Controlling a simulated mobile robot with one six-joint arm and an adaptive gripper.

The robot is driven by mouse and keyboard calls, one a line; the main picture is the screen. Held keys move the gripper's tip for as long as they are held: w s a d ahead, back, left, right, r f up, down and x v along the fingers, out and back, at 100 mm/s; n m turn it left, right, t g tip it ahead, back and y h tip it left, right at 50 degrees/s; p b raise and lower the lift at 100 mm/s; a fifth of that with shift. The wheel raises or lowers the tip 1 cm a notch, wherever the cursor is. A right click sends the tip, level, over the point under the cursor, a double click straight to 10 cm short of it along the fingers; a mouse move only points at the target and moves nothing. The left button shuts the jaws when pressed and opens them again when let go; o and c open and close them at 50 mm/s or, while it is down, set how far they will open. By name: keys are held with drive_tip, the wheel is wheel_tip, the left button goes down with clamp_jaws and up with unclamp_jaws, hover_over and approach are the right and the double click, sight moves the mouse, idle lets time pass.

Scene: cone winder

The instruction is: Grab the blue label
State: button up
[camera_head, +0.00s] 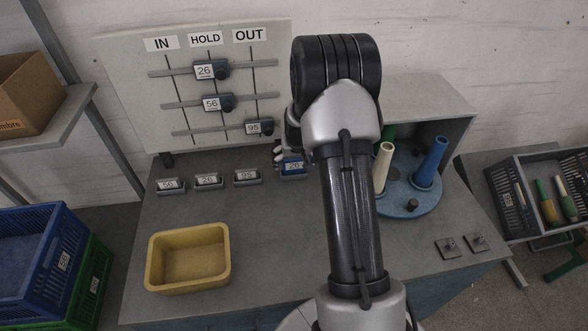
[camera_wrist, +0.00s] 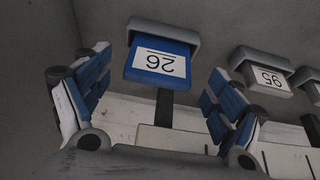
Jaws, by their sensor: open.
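The blue label (camera_wrist: 161,62), marked 26, shows upside down in the wrist view, seated under a grey holder. In the head view the blue label (camera_head: 293,167) stands on the table at the right end of a row of label holders, close to my arm. My gripper (camera_wrist: 160,100) is open and empty in the wrist view. Its two blue-padded fingers stand apart, one on each side of the blue label, with the label beyond and between them. In the head view my gripper is mostly hidden behind my arm.
Grey labels marked 95 (camera_head: 247,177), 26 (camera_head: 208,181) and 56 (camera_head: 171,185) stand left of the blue one. The IN/HOLD/OUT board (camera_head: 190,85) rises behind. A yellow bin (camera_head: 188,284) is at front left. A blue round stand (camera_head: 413,207) with cones is right of my arm.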

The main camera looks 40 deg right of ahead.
sight(294, 161)
drive_tip(key=x, duration=0.3)
drive_tip(key=shift+d+f+b, duration=0.1)
drive_tip(key=shift+b, duration=0.2)
drive_tip(key=shift+c, duration=0.2)
drive_tip(key=c, duration=1.1)
